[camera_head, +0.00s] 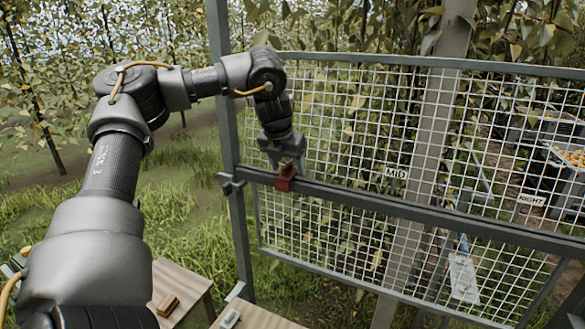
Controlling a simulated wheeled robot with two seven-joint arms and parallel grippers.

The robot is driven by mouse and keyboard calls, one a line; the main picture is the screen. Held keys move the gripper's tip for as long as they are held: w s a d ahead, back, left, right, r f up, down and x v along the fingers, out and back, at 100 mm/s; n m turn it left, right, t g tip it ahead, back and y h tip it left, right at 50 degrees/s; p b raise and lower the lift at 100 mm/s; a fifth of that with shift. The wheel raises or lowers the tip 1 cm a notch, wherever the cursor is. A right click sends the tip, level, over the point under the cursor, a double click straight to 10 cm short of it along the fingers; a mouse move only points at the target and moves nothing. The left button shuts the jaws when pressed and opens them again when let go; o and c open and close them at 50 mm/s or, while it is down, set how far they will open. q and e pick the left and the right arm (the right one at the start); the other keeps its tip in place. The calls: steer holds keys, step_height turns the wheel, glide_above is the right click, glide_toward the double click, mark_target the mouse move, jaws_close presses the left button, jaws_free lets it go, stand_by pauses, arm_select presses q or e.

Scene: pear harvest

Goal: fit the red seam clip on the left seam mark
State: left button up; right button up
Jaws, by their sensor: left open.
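The red seam clip (285,182) sits on the dark horizontal rail (400,205) of the mesh panel, near its left post. My left gripper (287,163) points down right above the clip, with its jaws open. The fingertips are at the clip's top; I cannot tell whether they still touch it. No left seam mark shows; the gripper and clip cover that part of the rail. A MID label (396,173) and a RIGHT label (531,200) show further along the panel. My right gripper is out of view.
A grey post (228,130) stands just left of the clip. Two small wooden tables (186,284) are at the bottom, with a brown block (168,306) on one and a pale item (230,319) on the other. A tag (464,278) hangs low on the mesh. Crates (560,135) stand behind at right.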

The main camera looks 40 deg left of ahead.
arm_select(q)
steer(key=b+v, duration=0.1)
steer(key=v, duration=0.9)
steer(key=shift+s+r+b, duration=0.15)
steer(key=shift+b, duration=0.15)
